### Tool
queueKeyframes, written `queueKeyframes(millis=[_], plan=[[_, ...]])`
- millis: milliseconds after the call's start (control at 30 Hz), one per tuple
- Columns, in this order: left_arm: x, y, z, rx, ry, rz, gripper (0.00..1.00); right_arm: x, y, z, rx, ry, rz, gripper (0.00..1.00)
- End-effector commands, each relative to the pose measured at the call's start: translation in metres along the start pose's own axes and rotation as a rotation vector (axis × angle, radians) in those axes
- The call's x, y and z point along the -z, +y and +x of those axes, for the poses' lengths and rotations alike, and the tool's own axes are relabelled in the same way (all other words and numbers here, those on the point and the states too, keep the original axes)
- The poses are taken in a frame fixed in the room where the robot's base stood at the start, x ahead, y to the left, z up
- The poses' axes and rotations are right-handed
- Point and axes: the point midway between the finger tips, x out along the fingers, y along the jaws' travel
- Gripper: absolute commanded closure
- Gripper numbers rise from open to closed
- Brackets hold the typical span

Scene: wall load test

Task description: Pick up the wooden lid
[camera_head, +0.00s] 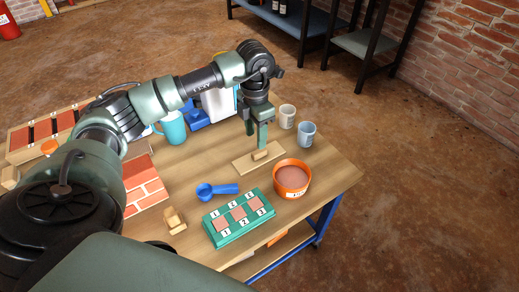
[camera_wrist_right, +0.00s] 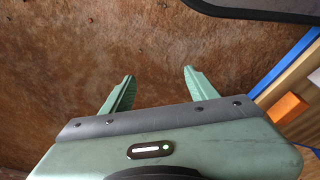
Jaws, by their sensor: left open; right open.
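The wooden lid (camera_head: 246,163) is a flat light board with a small raised block handle (camera_head: 267,153). It lies on the wooden table in the head view. My left gripper (camera_head: 262,146) points down right over the handle, open, with its fingertips close to it. I cannot tell whether the fingers touch the handle. My right gripper (camera_wrist_right: 152,90) is open and empty in the right wrist view, above the brown floor and away from the table top.
An orange bowl (camera_head: 291,192) with brown filling stands close to the lid. Bare wood (camera_head: 325,174) shows at the right.

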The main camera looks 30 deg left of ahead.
Motion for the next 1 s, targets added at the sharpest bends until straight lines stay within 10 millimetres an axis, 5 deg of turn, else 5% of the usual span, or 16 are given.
queueKeyframes(millis=[400, 700, 867, 1000], plan=[[-0.009, -0.005, 0.056, 0.001, 0.002, -0.002, 0.56, 0.012, 0.001, -0.020, -0.002, 0.012, 0.002, 0.41], [-0.009, -0.005, 0.061, -0.001, -0.001, -0.001, 0.56, 0.013, 0.001, -0.023, -0.002, 0.014, 0.003, 0.41], [-0.009, -0.005, 0.061, 0.000, -0.001, -0.001, 0.98, 0.013, 0.001, -0.023, -0.002, 0.014, 0.003, 0.41], [-0.009, -0.004, 0.060, -0.001, -0.001, -0.001, 1.00, 0.013, 0.001, -0.023, -0.002, 0.014, 0.003, 0.41]])
